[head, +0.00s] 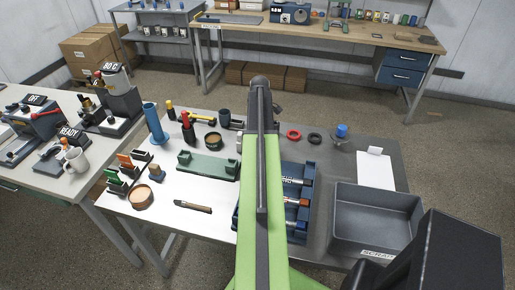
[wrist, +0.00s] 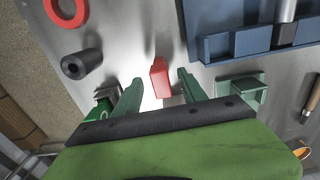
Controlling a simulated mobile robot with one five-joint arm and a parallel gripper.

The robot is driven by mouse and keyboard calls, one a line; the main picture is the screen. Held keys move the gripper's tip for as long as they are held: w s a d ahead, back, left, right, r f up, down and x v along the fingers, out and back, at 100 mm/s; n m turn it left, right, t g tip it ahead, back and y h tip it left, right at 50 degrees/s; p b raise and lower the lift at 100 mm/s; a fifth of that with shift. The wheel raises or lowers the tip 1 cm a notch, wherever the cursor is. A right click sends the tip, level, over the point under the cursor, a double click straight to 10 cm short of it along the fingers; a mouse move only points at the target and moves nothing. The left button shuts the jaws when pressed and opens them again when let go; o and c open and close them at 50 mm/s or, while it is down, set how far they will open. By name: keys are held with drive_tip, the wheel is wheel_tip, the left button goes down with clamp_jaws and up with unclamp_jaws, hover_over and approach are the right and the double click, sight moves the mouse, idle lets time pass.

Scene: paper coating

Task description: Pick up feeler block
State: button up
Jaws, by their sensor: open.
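A small upright red block, which looks to be the feeler block (wrist: 160,82), stands on the grey table in the middle of the wrist view. My gripper (wrist: 160,75) is open, with one green finger on each side of the block. There is a visible gap between the block and each finger, and nothing is held. In the head view my own green arm covers the middle of the table, and I cannot make out the gripper or this block there.
A dark cylinder (wrist: 82,66) and a red ring (wrist: 66,12) lie left of the block. A green stand (wrist: 241,92) is right of the gripper, and a blue rack (head: 291,190) is close by. A grey tray (head: 375,216) occupies the table's right side.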

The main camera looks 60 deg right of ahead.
wheel_tip(320, 180, down, 5)
drive_tip(key=b, duration=0.4)
drive_tip(key=shift+a, duration=0.1)
drive_tip(key=shift+r, duration=0.15)
clamp_jaws()
